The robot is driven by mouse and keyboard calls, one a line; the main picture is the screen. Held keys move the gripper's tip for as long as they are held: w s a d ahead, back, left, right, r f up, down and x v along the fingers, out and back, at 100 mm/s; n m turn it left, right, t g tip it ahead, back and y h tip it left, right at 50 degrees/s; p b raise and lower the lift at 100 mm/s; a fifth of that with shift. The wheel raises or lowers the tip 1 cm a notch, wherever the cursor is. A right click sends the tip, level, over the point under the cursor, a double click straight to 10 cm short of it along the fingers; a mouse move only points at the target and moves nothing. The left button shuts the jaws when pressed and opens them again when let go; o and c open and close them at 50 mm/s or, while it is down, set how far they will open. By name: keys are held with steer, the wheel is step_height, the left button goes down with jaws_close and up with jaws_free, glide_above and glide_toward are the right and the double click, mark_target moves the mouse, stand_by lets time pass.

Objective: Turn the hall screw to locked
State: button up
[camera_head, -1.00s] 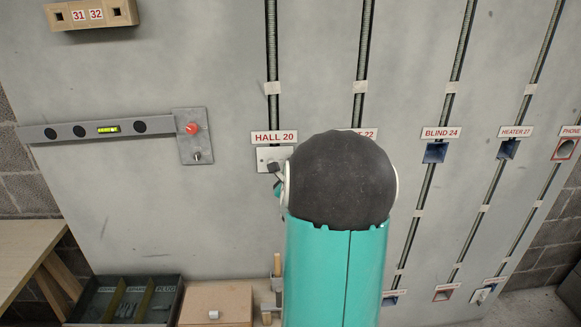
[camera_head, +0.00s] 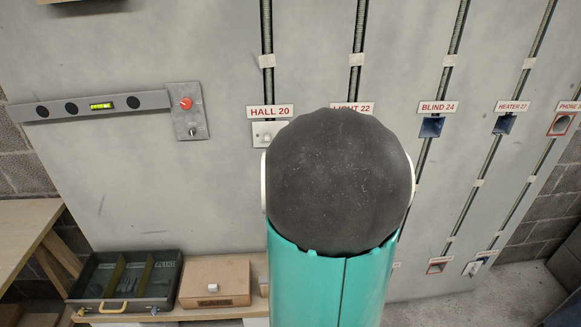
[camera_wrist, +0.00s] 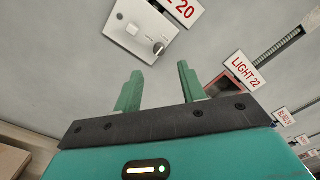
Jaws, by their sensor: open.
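The hall plate (camera_head: 265,134) is a pale plate on the wall panel under the HALL 20 label (camera_head: 270,112). My arm's dark joint partly covers it in the head view. The fingertips appear just below the plate in that view; no contact shows. In the head view my gripper is hidden behind my arm.
To the right are the LIGHT 22 (camera_wrist: 242,70), BLIND 24 (camera_head: 438,107) and HEATER 27 (camera_head: 511,106) labels. A divided tray (camera_head: 125,284) and brown box (camera_head: 215,282) sit below.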

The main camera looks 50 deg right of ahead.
steer(key=v, duration=0.5)
steer(key=shift+s+a, duration=0.15)
stand_by(0.3)
steer(key=w+a+n+g+y, duration=0.1)
steer(key=w+a+n+y, duration=0.25)
steer(key=a+n, duration=0.6)
steer(key=w+a+n+y, duration=0.3)
steer(key=a+n+y, duration=0.2)
steer(key=a+n, duration=0.5)
steer(key=s+a+n+g+y, duration=0.2)
steer(key=s+a+n, duration=0.3)
steer(key=a+n, duration=0.3)
steer(key=s+a+r+n+g+y, duration=0.1)
steer(key=s+a+n+g+y, duration=0.2)
steer(key=s+a+n, duration=0.3)
steer(key=a+n, duration=0.2)
steer(key=a, duration=0.3)
steer(key=shift+s, duration=0.15)
